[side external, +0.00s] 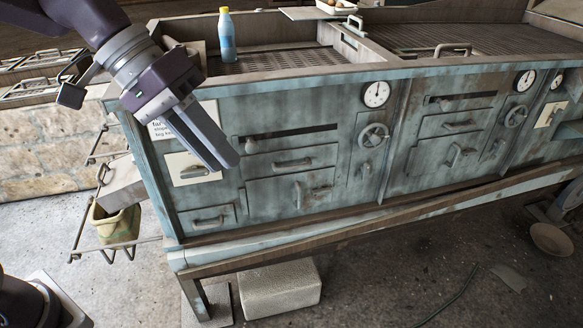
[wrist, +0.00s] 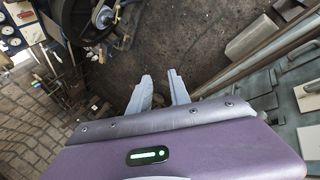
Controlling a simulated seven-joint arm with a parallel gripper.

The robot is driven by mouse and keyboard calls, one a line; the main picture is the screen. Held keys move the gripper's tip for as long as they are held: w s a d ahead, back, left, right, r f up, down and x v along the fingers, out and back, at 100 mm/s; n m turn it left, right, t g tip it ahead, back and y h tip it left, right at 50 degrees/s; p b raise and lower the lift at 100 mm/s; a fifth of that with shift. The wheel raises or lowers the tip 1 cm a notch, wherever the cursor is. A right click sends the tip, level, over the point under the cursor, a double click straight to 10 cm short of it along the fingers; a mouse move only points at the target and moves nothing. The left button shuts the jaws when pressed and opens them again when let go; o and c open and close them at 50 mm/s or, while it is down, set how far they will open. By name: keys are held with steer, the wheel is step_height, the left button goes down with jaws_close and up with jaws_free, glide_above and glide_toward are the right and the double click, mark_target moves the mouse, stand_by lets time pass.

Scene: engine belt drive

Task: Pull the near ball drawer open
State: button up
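The teal cabinet (side external: 390,205) has several closed drawers with metal bar handles on its front. A similar drawer (side external: 458,124) is further right. No marking shows which is the near ball drawer. My gripper (side external: 226,160) points down and right in front of the cabinet's left end, overlapping a white plate with a handle (side external: 192,170). It touches no handle that I can see. In the wrist view my gripper (wrist: 159,78) has its fingers apart with nothing between them.
A blue bottle (side external: 226,36) stands on the cabinet top. Gauges (side external: 376,94) and a handwheel (side external: 374,135) are on the front. A yellow-green bin (side external: 115,225) hangs at the left end. A pale block (side external: 280,288) lies on the floor. The space before the drawers is clear.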

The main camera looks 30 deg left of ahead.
mark_target(287, 169)
steer(key=w+f+n+t+h, duration=0.3)
steer(key=w+f, duration=0.4)
steer(key=w, duration=0.6)
steer(key=w+f+n+t+h, duration=0.1)
steer(key=w+f+n+h, duration=0.35)
steer(key=w, duration=0.85)
steer(key=w+a+f+n+t+y, duration=0.2)
steer(key=a+f+n, duration=0.1)
steer(key=f, duration=0.4)
steer(key=w+a+f+n+t+y, duration=0.2)
steer(key=a+f+n+t, duration=0.1)
steer(key=a+f, duration=0.3)
steer(key=w+a+f+n+t+y, duration=0.2)
steer(key=w+a+f+n+y, duration=0.1)
steer(key=f, duration=0.5)
steer(key=shift+a+f+n+t, duration=0.2)
steer(key=shift+a+n, duration=0.2)
steer(key=shift+n, duration=0.2)
steer(key=shift+a+f+n+t, duration=0.1)
steer(key=shift+a+f+n, duration=0.05)
steer(key=shift+a+n, duration=0.35)
steer(key=x, duration=0.6)
steer(key=shift+w, duration=0.2)
steer(key=shift+w+d, duration=0.15)
steer(key=shift+w, duration=0.15)
steer(key=shift+c, duration=0.2)
